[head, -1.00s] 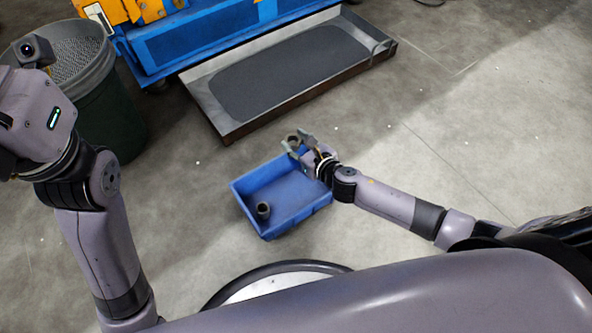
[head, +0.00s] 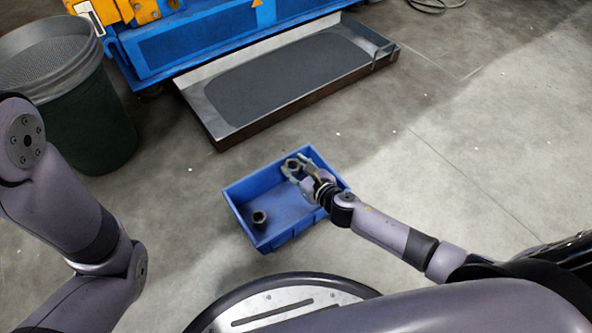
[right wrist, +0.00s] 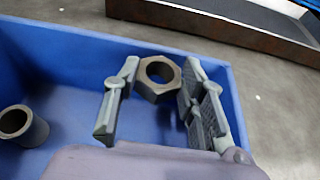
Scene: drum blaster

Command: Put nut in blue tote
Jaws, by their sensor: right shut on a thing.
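The blue tote (head: 237,215) sits on the floor in the middle of the head view. My right gripper (head: 298,169) is over the tote's far part, shut on a grey hex nut (head: 291,172). In the right wrist view the nut (right wrist: 148,90) shows between the fingers of the gripper (right wrist: 158,100), with its hole visible and the tote (right wrist: 75,60) behind and below it. A dark cylindrical piece (head: 259,218) stands in the tote's near left corner; it also shows in the right wrist view (right wrist: 30,130). My left gripper is out of view.
A dark green bin (head: 95,130) stands at the left. A shallow metal tray (head: 215,125) lies beyond the tote, in front of a blue and orange machine (head: 190,42). The floor (head: 480,150) at the right is clear.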

